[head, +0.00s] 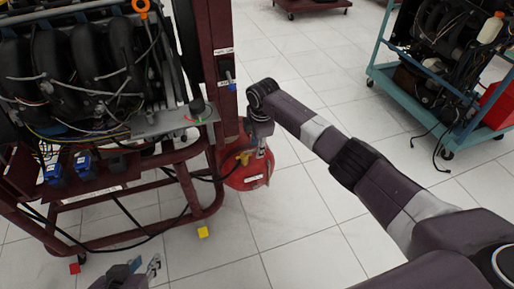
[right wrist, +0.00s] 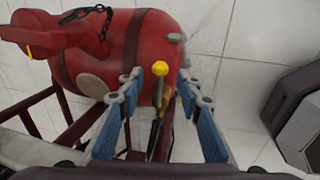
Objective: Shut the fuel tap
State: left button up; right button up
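A red fuel tank (head: 248,176) stands on the floor beside the engine stand. It also shows in the right wrist view (right wrist: 110,55). A fuel tap with a yellow ball-ended lever (right wrist: 159,70) shows in the right wrist view, at the end of the tank. In the head view yellow parts (head: 243,157) show at the tank, partly hidden. My right gripper (right wrist: 160,90) is open, its blue-padded fingers either side of the lever, with visible gaps. It is beside the tank in the head view (head: 262,150). My left gripper (head: 145,265) is low at the bottom edge, apparently open and empty.
The dark red engine stand (head: 222,75) fills the left, with an engine (head: 80,60) and hanging cables (head: 135,215). A teal cart (head: 400,92) with another engine stands at the upper right. White tiled floor (head: 310,230) is clear around the tank's right side.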

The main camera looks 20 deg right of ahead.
pick_arm(q)
jog(key=shift+w+d+r, duration=0.1)
jog(key=shift+w+r, duration=0.15)
jog(key=shift+w, duration=0.1)
pick_arm(e)
jog(key=shift+f, duration=0.15)
jog(key=shift+c, duration=0.2)
grip_shut()
pick_arm(q)
jog(key=shift+s, duration=0.15)
